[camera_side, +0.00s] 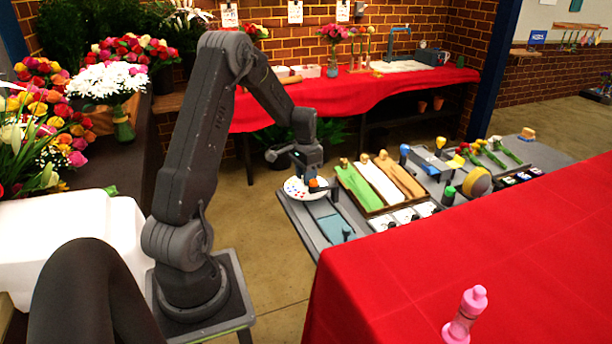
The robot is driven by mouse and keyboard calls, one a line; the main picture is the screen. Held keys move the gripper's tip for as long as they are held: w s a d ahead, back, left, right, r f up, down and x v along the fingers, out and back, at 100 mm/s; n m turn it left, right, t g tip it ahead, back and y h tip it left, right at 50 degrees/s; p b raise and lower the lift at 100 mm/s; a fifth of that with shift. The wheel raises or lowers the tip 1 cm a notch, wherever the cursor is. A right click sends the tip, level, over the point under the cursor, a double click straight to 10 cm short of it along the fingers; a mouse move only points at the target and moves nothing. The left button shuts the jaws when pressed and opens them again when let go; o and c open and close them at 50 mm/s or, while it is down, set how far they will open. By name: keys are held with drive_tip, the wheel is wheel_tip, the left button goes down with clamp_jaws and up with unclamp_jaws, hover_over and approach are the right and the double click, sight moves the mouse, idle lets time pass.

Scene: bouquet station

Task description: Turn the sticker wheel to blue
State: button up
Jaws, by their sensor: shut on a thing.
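The sticker wheel (293,190) is a white disc with small coloured spots near its edge. It sits at the near left corner of the grey work board (290,208). My gripper (312,182) is over the right part of the wheel, pointing down, and is shut on a small part there, seemingly the wheel's knob. An orange-red piece (318,183) shows at the fingertips. The gripper hides part of the wheel, and the spots are too small to tell which colour is selected.
Right of the wheel are a blue-grey pad (334,228) and a wooden tray (372,207) with green, white and brown rolls. A red-covered table (480,250) with a pink bottle (465,316) fills the front right.

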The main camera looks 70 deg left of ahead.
drive_tip(key=shift+n, duration=0.4)
drive_tip(key=n, duration=0.3)
drive_tip(key=shift+n, duration=0.4)
drive_tip(key=n, duration=0.9)
drive_tip(key=shift+n, duration=2.1)
drive_tip(key=o, duration=0.6)
